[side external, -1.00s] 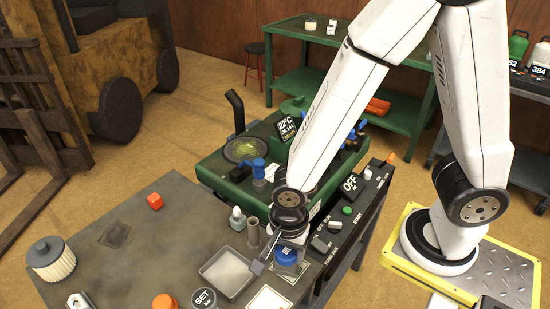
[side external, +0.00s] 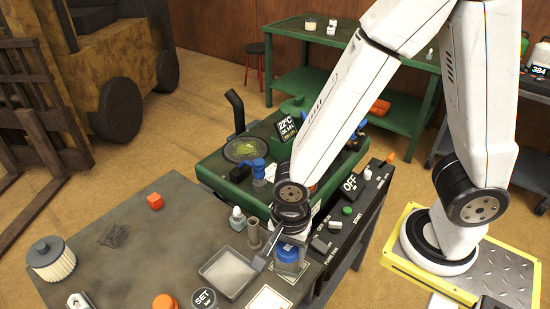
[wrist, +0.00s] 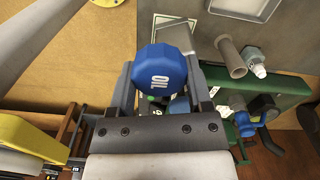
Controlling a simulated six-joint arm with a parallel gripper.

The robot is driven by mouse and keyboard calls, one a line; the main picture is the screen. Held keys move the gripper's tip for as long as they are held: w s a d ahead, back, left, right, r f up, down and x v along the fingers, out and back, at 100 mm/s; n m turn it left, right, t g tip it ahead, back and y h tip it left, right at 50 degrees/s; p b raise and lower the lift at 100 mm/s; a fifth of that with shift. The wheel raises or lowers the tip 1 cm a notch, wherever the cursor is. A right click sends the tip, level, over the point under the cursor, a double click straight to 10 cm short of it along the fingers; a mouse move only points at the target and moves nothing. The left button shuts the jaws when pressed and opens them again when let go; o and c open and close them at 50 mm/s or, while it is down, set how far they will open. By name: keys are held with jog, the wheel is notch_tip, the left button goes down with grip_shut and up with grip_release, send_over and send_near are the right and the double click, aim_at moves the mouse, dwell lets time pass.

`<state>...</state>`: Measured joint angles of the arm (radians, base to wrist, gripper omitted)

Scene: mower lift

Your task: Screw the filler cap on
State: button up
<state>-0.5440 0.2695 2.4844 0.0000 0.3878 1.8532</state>
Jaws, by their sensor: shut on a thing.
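The blue filler cap (wrist: 162,68), marked OIL, is between the two fingers of my gripper (wrist: 161,85) in the wrist view. My gripper is shut on it. In the side view, the blue cap (side external: 288,252) shows below my gripper (side external: 290,246), over the near right part of the grey table, close to the control panel. The top of the cap faces the wrist camera.
The green machine (side external: 215,172) lies behind, and the control panel (side external: 352,208) is to the right. The table's left middle is mostly clear.

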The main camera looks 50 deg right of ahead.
aim_at(288, 246)
notch_tip(288, 246, up, 5)
jog(key=shift+w+d+r, duration=0.1)
jog(key=shift+w+d, duration=0.1)
jog(key=w+d+m, duration=0.3)
jog(key=w+d, duration=0.1)
jog(key=d, duration=0.4)
jog(key=w+d+m, duration=0.3)
jog(key=w+d, duration=0.1)
jog(key=d, duration=0.5)
jog(key=w+d+m, duration=0.3)
jog(key=w+d, duration=0.1)
jog(key=d, duration=0.4)
jog(key=shift+w+d, duration=0.3)
jog(key=shift+w, duration=0.1)
jog(key=s+d+m, duration=0.2)
jog(key=d+m, duration=0.1)
jog(key=d, duration=0.7)
jog(key=shift+w+d+f, duration=0.1)
jog(key=shift+w+f, duration=0.05)
jog(key=shift+f, duration=1.15)
jog(key=shift+w+f, duration=0.1)
jog(key=shift+f, duration=1.2)
jog(key=shift+f, duration=0.2)
